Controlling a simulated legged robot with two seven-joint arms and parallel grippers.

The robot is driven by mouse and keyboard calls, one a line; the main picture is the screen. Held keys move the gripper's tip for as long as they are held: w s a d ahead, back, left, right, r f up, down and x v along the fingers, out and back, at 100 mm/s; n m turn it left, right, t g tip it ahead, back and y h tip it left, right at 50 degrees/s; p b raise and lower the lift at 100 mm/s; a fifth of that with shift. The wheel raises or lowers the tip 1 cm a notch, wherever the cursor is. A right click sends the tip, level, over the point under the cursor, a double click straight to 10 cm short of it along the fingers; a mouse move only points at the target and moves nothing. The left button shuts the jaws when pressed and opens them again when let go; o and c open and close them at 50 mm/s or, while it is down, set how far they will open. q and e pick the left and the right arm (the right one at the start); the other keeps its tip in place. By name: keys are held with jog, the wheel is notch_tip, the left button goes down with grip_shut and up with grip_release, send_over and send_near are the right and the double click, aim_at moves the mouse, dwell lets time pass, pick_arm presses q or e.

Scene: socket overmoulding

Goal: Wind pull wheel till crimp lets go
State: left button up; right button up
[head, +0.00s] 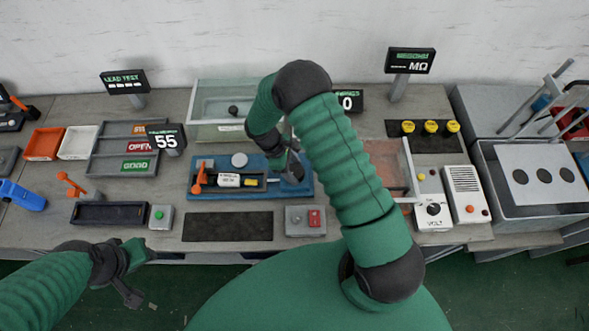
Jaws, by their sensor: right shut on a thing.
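The blue pull fixture (222,192) sits at the middle of the bench. It carries an orange lever (199,177) at its left, a pale round disc (239,160) at the back and a dark channel with a white label (229,180) and a small yellow piece (250,183). My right gripper (290,166) reaches down over the fixture's right end and is shut on a dark round part there, apparently the pull wheel (294,176), mostly covered by the gripper. The crimp is too small to make out. My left gripper (138,277) hangs low at the front left, away from the fixture; its jaw gap is unclear.
A display reading 55 (166,139) stands behind left; another display (349,101) is partly behind my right arm. A clear tank (210,112) stands behind. A dark mat (228,227) and a grey box with a red switch (306,220) lie in front.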

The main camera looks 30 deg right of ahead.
jog(key=shift+w+a+r+m+y+b, duration=0.1)
jog(key=shift+w+m+y+b, duration=0.25)
jog(key=shift+m, duration=0.95)
jog(key=shift+g, duration=0.3)
jog(key=o, duration=1)
jog(key=shift+o, duration=1.1)
jog(key=shift+w, duration=0.1)
jog(key=shift+o, duration=0.6)
